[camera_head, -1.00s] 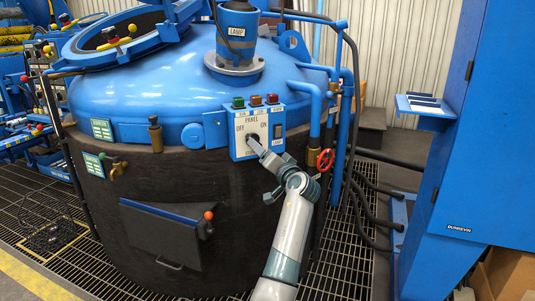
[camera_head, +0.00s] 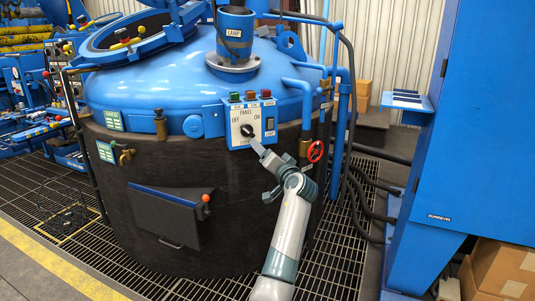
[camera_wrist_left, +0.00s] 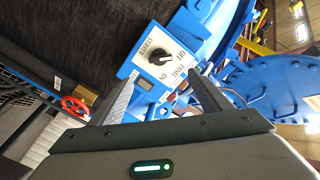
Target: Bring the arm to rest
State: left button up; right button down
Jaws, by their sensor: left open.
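My left arm reaches up from the bottom of the head view. Its gripper (camera_head: 258,149) is just below and right of the black knob (camera_head: 246,130) on the white control panel (camera_head: 261,112) of the blue furnace (camera_head: 150,90). In the left wrist view, the gripper (camera_wrist_left: 163,97) is open with nothing between its fingers. The knob (camera_wrist_left: 156,55) shows beyond the fingers, apart from them, on the panel (camera_wrist_left: 185,52). The panel carries OFF and ON labels and a dark switch. My right gripper is not in view.
A red valve wheel (camera_head: 315,151) and blue pipes stand right of the panel. A furnace hatch (camera_head: 166,216) with a red-tipped handle is left of my arm. A blue cabinet (camera_head: 480,120) stands far right. Grating floor (camera_head: 335,250) shows between.

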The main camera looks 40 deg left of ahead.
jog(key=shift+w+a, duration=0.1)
pick_arm(q)
jog(key=shift+f, duration=0.1)
dwell(0.3)
